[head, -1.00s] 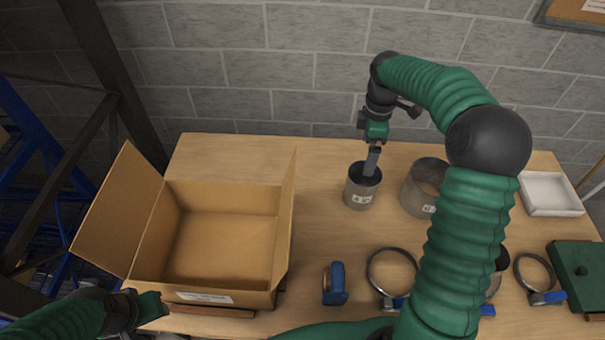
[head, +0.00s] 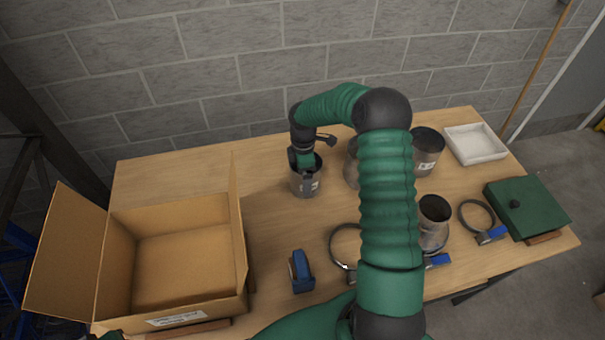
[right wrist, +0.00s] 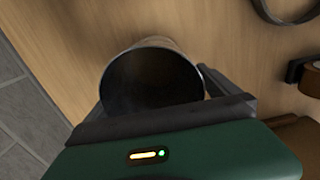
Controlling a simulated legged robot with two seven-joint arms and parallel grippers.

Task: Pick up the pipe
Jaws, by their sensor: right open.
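A short grey metal pipe (head: 305,188) with a white label stands upright on the wooden table, right of the cardboard box. My right gripper (head: 304,172) is over its top, pointing down, and hides part of the rim. In the right wrist view the pipe's dark round opening (right wrist: 150,82) lies in front of the open jaws (right wrist: 158,98), with one finger beside its right edge. I cannot tell whether the fingers touch it.
An open cardboard box (head: 185,265) stands at left. More metal pipes (head: 427,150), ring clamps (head: 476,215), a blue tool (head: 301,270), a white tray (head: 475,144) and a green case (head: 526,207) lie to the right and front. Bare tabletop lies behind the box.

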